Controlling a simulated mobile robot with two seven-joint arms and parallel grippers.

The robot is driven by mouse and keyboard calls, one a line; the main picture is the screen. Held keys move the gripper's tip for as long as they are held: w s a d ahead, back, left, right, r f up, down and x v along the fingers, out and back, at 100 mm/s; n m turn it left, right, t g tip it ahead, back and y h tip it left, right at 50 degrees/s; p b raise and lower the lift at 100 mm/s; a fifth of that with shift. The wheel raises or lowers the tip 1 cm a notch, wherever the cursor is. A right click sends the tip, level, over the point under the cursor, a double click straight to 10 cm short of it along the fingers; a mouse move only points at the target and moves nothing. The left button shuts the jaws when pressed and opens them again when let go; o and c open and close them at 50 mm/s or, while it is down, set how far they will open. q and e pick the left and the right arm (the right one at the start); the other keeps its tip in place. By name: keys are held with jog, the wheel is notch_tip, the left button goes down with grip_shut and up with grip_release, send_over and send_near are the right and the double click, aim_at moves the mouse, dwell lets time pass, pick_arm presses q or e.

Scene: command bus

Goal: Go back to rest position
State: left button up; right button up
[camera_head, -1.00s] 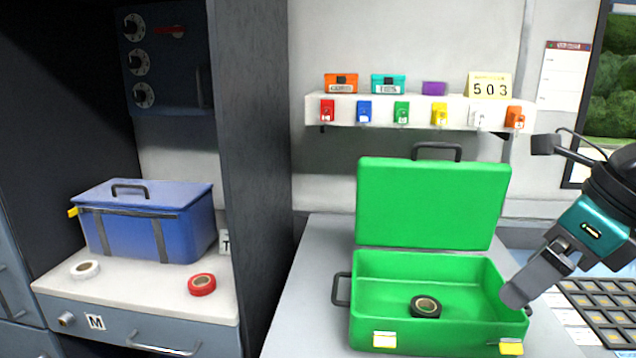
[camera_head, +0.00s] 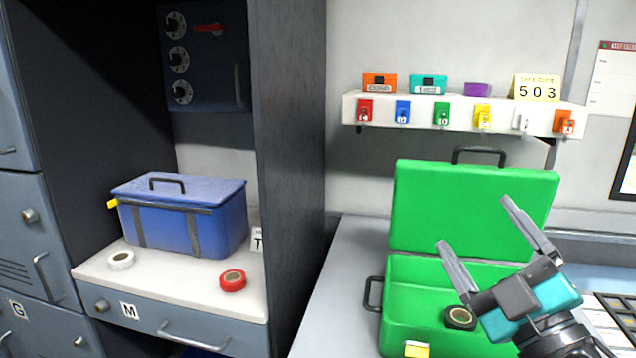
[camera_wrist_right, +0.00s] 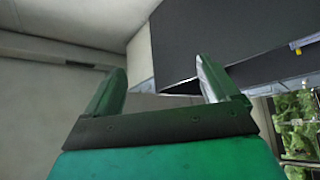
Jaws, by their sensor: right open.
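My right gripper (camera_head: 482,247) is open and empty, with its fingers spread and pointing up in front of the green case. It also shows in the right wrist view (camera_wrist_right: 163,85), with nothing between the fingers. The open green case (camera_head: 400,300) stands on the grey counter, its lid (camera_head: 470,205) raised. A black tape roll (camera_head: 460,317) lies inside the case. My right gripper and wrist hide the case's right part. My left gripper is not in view.
A blue box (camera_head: 190,225), a white tape roll (camera_head: 121,260) and a red tape roll (camera_head: 233,280) are on the left shelf (camera_head: 170,290). A dark partition (camera_head: 290,150) separates shelf and counter. A wall rack (camera_head: 350,105) holds colored tags and small boxes.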

jog(key=s+d+f+m+g+h, duration=0.25)
jog(key=f+m+g+h, duration=0.2)
jog(key=f, duration=0.55)
jog(key=s+d+f+m+g+h, duration=0.25)
jog(key=f+m+g, duration=0.3)
jog(key=f, duration=0.55)
jog(key=s+a+f+m+g+y, duration=0.1)
jog(key=s+a+f+g, duration=0.1)
jog(key=s+f+g, duration=0.35)
jog(key=s+a+f+m+g, duration=0.1)
jog(key=s+a+f+g, duration=0.2)
jog(key=s+f, duration=0.55)
jog(key=w+a+f+t+y+b, duration=0.2)
jog(key=w+f+t, duration=0.4)
jog(key=f, duration=0.3)
jog(key=shift+n+t, duration=0.4)
jog(key=shift+t, duration=0.15)
jog(key=shift+a, duration=0.1)
